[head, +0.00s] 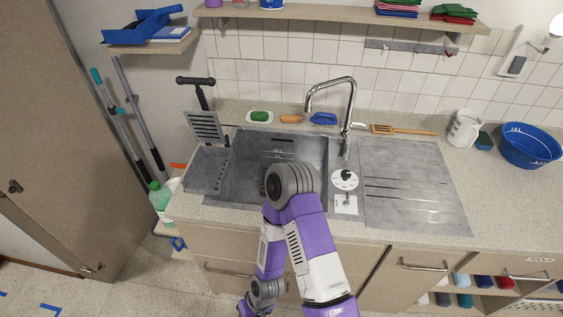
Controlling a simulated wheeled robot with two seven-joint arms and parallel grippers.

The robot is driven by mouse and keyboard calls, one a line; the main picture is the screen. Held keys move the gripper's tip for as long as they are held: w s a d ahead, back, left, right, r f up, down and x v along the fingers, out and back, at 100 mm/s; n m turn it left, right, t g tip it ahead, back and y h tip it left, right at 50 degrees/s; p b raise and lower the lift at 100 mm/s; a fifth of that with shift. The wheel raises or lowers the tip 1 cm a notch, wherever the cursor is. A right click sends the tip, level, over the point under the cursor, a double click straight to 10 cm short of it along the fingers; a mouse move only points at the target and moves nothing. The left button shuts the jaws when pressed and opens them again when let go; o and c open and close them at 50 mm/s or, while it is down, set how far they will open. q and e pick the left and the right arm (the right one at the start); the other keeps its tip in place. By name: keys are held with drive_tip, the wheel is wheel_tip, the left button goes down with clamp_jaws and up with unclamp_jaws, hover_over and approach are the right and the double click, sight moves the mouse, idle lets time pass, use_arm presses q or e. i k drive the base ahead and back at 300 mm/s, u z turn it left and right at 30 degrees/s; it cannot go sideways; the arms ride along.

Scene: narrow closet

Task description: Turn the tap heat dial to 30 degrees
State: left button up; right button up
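The tap heat dial (345,180) is a white disc with dark marks and a black knob at its centre. It sits on the counter strip between the sink basin and the drainboard; its marks are too small to read. A white plate (346,205) with a small dark marking or part lies just in front of it. The chrome tap (349,112) stands upright behind the dial, its spout curving left over the basin. One of my purple and white arms is bent in front of the sink, its joint left of the dial and apart from it in the picture. Neither gripper shows.
The steel sink basin (310,150) and the drainboard (418,180) flank the dial. A white jug (465,128) and a blue tub (531,147) stand at the right. A spatula (405,130), a blue brush (323,119) and a green sponge (259,116) lie behind. The drainboard is clear.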

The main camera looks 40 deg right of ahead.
sight(346, 174)
drive_tip(key=u, duration=0.95)
drive_tip(key=k, duration=1.1)
drive_tip(key=z, duration=1.45)
drive_tip(key=i, duration=0.4)
drive_tip(key=u, duration=0.05)
